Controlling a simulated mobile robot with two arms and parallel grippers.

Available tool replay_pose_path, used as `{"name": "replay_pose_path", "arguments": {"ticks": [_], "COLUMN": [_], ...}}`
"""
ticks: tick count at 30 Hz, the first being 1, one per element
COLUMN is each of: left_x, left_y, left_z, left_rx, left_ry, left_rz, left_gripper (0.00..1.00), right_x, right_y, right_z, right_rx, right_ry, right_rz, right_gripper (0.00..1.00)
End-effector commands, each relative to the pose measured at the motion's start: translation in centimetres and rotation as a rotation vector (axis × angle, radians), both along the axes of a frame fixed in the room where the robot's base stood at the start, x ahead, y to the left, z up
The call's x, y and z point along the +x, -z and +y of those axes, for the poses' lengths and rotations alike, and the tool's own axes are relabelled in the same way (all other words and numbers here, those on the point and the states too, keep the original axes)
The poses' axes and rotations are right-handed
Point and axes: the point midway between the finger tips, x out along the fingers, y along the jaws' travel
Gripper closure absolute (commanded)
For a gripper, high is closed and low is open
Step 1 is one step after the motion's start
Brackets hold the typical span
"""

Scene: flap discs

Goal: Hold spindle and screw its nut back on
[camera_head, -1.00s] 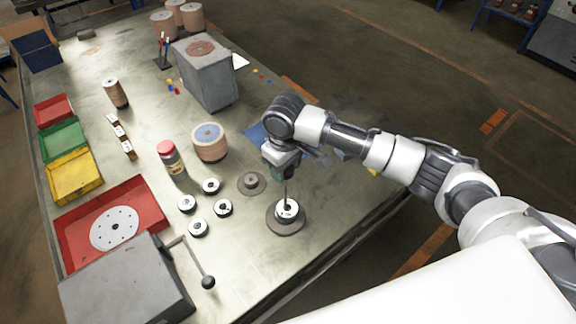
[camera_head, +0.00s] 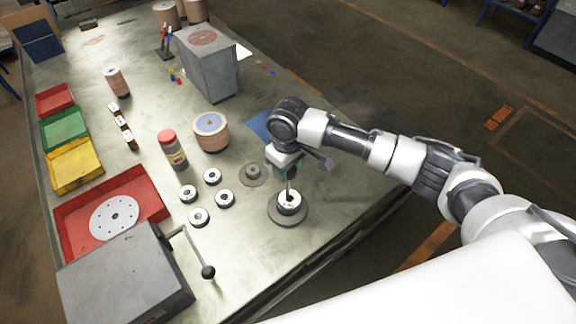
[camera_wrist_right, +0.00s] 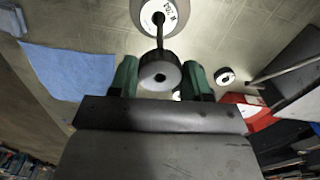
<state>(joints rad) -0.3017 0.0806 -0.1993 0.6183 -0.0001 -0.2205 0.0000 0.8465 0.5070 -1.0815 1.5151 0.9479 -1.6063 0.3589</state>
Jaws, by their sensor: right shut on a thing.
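The spindle (camera_head: 289,186) is a thin dark rod standing upright from a round dark base (camera_head: 275,219) on the bench. A white-labelled disc (camera_head: 289,203) sits around its foot. In the right wrist view the rod (camera_wrist_right: 160,32) runs from the labelled disc (camera_wrist_right: 151,14) to a dark round nut (camera_wrist_right: 158,84) with a pale face. My right gripper (camera_head: 288,170) is above the base at the spindle's top. In the wrist view its green fingers (camera_wrist_right: 160,78) are shut on the nut from both sides. The thread is hidden. My left gripper is not in view.
Several small labelled rings (camera_head: 199,216) and a dark flanged piece (camera_head: 253,173) lie left of the spindle. A jar (camera_head: 172,150), a disc stack (camera_head: 211,132) and a grey box with a crank (camera_head: 125,283) stand farther left. A blue cloth (camera_head: 261,124) lies behind my gripper.

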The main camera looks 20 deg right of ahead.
Motion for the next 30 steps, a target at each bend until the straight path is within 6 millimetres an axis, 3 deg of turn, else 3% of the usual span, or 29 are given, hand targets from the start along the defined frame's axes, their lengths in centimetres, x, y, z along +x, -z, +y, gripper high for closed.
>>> {"name": "replay_pose_path", "arguments": {"ticks": [30], "left_x": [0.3], "left_y": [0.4], "left_z": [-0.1], "left_rx": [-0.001], "left_ry": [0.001], "left_rz": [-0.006], "left_gripper": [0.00], "right_x": [0.0], "right_y": [1.9], "right_z": [0.0], "right_rx": [0.001], "right_ry": [0.000], "right_rz": [0.000], "right_gripper": [0.76]}}
